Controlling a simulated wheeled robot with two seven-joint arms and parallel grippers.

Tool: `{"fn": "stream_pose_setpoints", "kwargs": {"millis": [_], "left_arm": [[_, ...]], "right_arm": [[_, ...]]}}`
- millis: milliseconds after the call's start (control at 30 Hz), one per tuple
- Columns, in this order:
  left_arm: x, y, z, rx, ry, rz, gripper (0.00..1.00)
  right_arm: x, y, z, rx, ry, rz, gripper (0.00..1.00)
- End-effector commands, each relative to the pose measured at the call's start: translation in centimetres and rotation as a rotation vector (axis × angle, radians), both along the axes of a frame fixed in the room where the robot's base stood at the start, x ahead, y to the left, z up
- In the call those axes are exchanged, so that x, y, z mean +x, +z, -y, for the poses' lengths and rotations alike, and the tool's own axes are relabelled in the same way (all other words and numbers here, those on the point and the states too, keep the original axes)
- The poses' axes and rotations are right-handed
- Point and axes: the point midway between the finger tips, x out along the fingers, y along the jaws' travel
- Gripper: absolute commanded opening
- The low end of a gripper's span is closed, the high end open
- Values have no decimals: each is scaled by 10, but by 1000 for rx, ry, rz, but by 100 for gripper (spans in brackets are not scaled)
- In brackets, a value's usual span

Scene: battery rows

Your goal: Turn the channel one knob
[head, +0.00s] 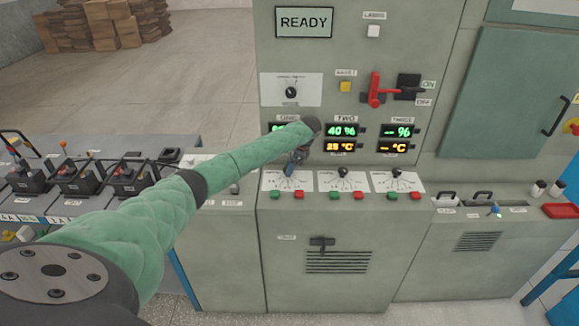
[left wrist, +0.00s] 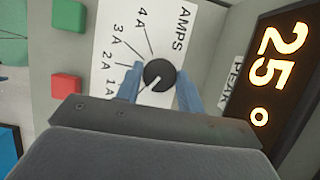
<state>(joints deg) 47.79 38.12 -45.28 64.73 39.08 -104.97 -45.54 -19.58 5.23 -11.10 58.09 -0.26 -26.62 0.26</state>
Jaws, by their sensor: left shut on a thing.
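The channel one knob (left wrist: 159,74) is a round black dial on a white plate marked AMPS, 1A to 4A. Its white pointer line slants to the lower left in the left wrist view, on the 1A side. My left gripper (left wrist: 158,88) has its blue fingers on both sides of the knob and is shut on it. In the head view my left gripper (head: 292,167) is at the channel one plate (head: 274,182), the leftmost of three, and hides the knob. My right gripper is not in view.
The knobs of channel two (head: 343,171) and channel three (head: 396,172) stand to the right. Green and red buttons line the front edge, including a red one (left wrist: 66,88). A red-handled switch (head: 376,91) juts out above. An orange 25 display (left wrist: 270,75) is beside the plate.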

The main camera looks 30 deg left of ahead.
Motion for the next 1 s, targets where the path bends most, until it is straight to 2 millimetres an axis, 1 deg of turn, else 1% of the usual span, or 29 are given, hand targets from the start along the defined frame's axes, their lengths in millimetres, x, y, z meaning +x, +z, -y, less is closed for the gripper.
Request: {"fn": "stream_pose_setpoints", "kwargs": {"millis": [267, 300, 367, 400, 667, 767, 833, 900, 1000], "left_arm": [[0, 1, 0, 0, 1, 2, 15], [0, 1, 0, 0, 1, 2, 44], [0, 1, 0, 1, 1, 1, 55], [0, 1, 0, 1, 1, 1, 59], [0, 1, 0, 0, 0, 1, 59], [2, 4, 2, 0, -1, 2, 59], [3, 9, 4, 0, -1, 2, 59], [6, 18, 7, 0, -2, 4, 59], [9, 31, 12, 0, -1, 3, 59]], "right_arm": [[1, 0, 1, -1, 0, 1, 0], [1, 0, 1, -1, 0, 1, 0], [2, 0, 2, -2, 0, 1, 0], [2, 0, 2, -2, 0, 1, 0], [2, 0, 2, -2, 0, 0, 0], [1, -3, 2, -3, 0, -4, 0], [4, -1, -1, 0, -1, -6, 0], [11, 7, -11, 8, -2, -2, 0], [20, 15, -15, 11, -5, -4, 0]]}}
